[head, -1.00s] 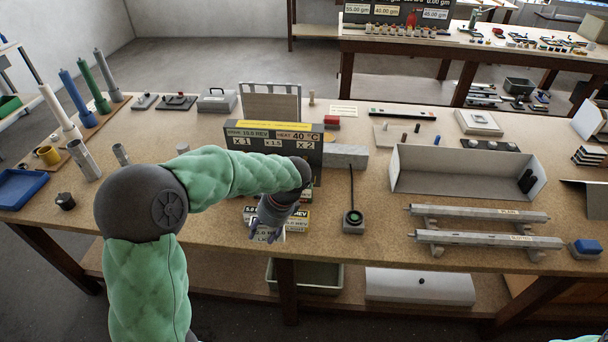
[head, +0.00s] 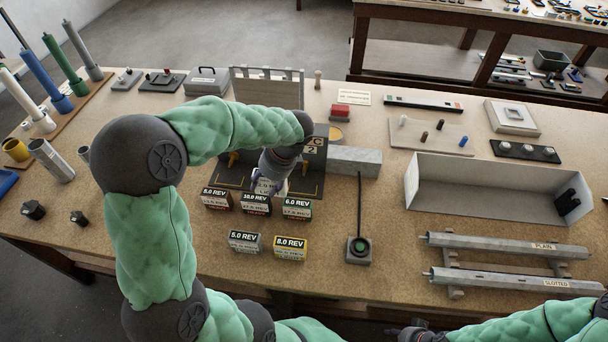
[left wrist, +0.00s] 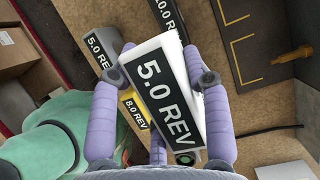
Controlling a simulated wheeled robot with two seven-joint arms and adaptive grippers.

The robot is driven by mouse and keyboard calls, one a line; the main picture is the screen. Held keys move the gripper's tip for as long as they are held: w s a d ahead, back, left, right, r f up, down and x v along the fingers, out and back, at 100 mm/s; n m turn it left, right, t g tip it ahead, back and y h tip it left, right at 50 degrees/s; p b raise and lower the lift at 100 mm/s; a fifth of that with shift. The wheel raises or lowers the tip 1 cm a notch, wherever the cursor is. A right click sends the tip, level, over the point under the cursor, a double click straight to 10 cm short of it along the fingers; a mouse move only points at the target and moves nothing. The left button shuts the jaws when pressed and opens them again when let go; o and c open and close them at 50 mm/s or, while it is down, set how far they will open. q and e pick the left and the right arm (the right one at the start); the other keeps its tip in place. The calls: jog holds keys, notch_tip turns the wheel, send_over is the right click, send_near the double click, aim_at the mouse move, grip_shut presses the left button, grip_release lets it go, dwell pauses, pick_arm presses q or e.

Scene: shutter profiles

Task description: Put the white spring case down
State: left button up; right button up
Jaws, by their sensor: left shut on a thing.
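The white spring case (left wrist: 160,90), labelled 5.0 REV, is between the fingers of my left gripper (left wrist: 157,76), which is shut on it. The case looks tilted in the left wrist view. In the head view my left gripper (head: 268,184) is over the front of the dark station with yellow corner marks (head: 310,187), and the arm hides part of that station. The white case (head: 264,187) shows only partly there; I cannot tell whether it touches anything. My right gripper (head: 402,332) is at the bottom edge, its fingers too unclear to read.
Other cases stand in front of the station: a 10.0 REV case (head: 255,204), a 6.0 REV case (head: 297,209), a grey 5.0 REV case (head: 245,242) and a yellow 8.0 REV case (head: 290,248). A green-button post (head: 359,248) stands to the right. Bare bench lies front left.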

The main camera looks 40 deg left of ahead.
pick_arm(q)
jog(key=w+f+b, duration=0.1)
jog(key=w+f, duration=0.2)
jog(key=w, duration=0.1)
jog(key=w+f+b, duration=0.1)
jog(key=w+f, duration=0.2)
jog(key=w, duration=0.1)
jog(key=w+f, duration=0.2)
jog(key=w, duration=0.2)
jog(key=shift+w+d+f+b, duration=0.3)
jog(key=shift+w+f+b, duration=0.05)
jog(key=shift+f+b, duration=0.05)
jog(key=shift+w+f, duration=0.25)
jog(key=shift+f, duration=0.05)
jog(key=shift+w+f+b, duration=0.15)
jog(key=shift+f+b, duration=0.2)
jog(key=shift+f, duration=0.55)
jog(key=shift+w+f+b, duration=0.1)
jog(key=shift+f+b, duration=0.2)
jog(key=shift+f, duration=0.55)
jog(key=shift+f, duration=0.1)
jog(key=o, duration=1.3)
jog(key=shift+d, duration=0.1)
jog(key=shift+o, duration=0.2)
jog(key=p+v, duration=0.3)
jog(key=v, duration=0.9)
